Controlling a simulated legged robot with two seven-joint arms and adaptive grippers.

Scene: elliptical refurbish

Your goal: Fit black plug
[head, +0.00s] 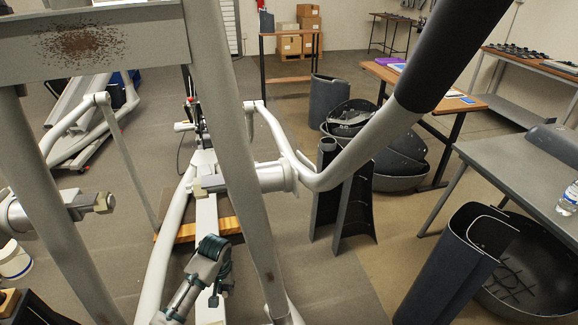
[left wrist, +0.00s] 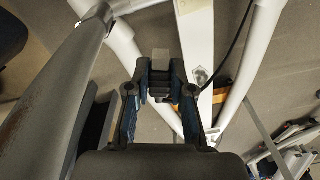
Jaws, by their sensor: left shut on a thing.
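My left gripper (head: 212,258) is low in the middle of the head view, beside the elliptical's white rail (head: 206,225). In the left wrist view, my left gripper (left wrist: 160,82) is shut on a small dark block with a light grey end (left wrist: 160,58); this appears to be the black plug, mostly hidden between the fingertips. The plug is hard to make out in the head view. The elliptical's frame (head: 235,130) rises around the gripper, with a white tube curving to a black handle grip (head: 452,50). My right gripper is not in view.
Frame tubes stand close on both sides of the gripper. Grey curved covers (head: 343,200) stand on the floor to the right. A dark round shell (head: 530,280) and a grey table (head: 530,165) are at far right. Some floor (head: 325,280) between is clear.

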